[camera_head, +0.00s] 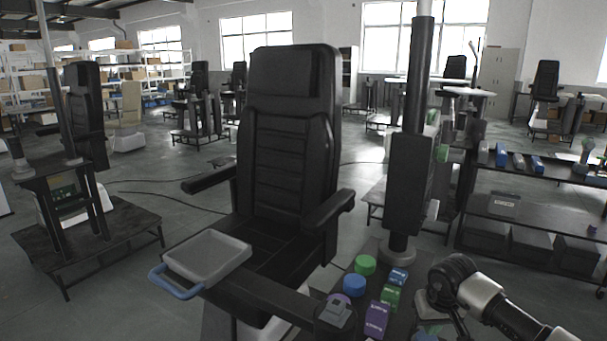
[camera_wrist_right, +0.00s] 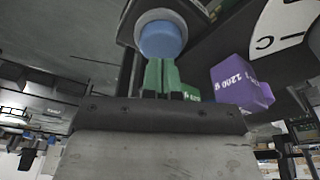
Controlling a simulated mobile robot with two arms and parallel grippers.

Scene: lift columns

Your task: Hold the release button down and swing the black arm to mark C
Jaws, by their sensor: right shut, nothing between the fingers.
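A blue round button (camera_wrist_right: 160,38) in a grey ring shows in the right wrist view. I cannot pick it out in the head view. My right gripper (camera_head: 430,318) is at the lower right of the head view, beside the coloured weights. In the wrist view its shut, empty jaws (camera_wrist_right: 162,77) are just below the button; I cannot tell whether they touch it. A white plate marked C (camera_wrist_right: 275,28) is at the upper right there. A long black bar (camera_head: 275,297) runs beside the chair; I cannot tell if it is the black arm. My left gripper is out of view.
A black chair (camera_head: 286,150) stands in the middle, with a grey tray (camera_head: 208,254) at its front. A purple weight (camera_head: 376,319), a blue cylinder (camera_head: 354,284) and a green cylinder (camera_head: 365,265) lie near a black column (camera_head: 408,185). A dark shelf (camera_head: 530,190) stands right.

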